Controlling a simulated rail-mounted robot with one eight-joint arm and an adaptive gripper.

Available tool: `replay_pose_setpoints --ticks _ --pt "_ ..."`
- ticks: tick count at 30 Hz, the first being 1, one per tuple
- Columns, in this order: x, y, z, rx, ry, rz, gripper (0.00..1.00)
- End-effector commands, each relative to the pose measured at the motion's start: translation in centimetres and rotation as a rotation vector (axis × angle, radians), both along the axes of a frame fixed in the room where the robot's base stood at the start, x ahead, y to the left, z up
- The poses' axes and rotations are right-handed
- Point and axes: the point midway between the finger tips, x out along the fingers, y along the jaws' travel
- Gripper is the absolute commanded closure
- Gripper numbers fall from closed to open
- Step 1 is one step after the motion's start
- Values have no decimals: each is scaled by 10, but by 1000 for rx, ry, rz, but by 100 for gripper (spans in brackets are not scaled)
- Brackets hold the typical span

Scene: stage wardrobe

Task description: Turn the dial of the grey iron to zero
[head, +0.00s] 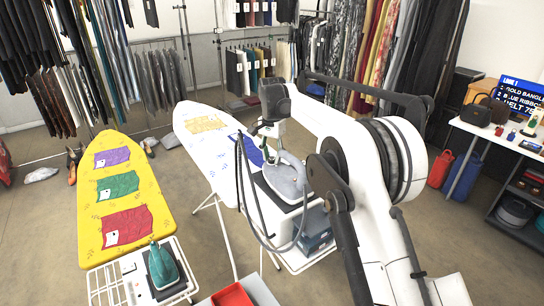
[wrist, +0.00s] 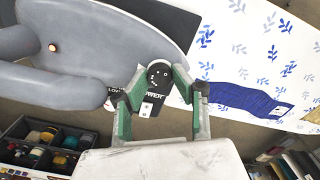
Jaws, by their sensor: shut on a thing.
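The grey iron (head: 288,180) rests on a white stand beside the white ironing board. In the wrist view its grey body and curved handle (wrist: 60,88) fill the left side, and a small orange light (wrist: 52,47) glows on it. The black dial (wrist: 158,72), with white marks, is at the iron's end. My gripper (wrist: 160,78) has its two green-and-grey fingers closed on either side of the dial, gripping it. The dial's setting is too small to read. In the head view my gripper (head: 269,150) is at the iron's far end, and the dial is hidden.
A teal iron (head: 161,265) stands by the yellow board (head: 120,190) at the front left. The white board (head: 200,140) with patches lies just left of my gripper. Clothes racks line the back.

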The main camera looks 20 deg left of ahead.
Motion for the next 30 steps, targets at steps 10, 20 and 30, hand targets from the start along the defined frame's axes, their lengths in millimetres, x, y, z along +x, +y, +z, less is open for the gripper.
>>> replay_pose_setpoints --ticks 10,20,30 --pt "0 0 -1 0 0 98 100" --pt "0 0 -2 0 0 373 100" --pt "0 1 -1 0 0 697 100"
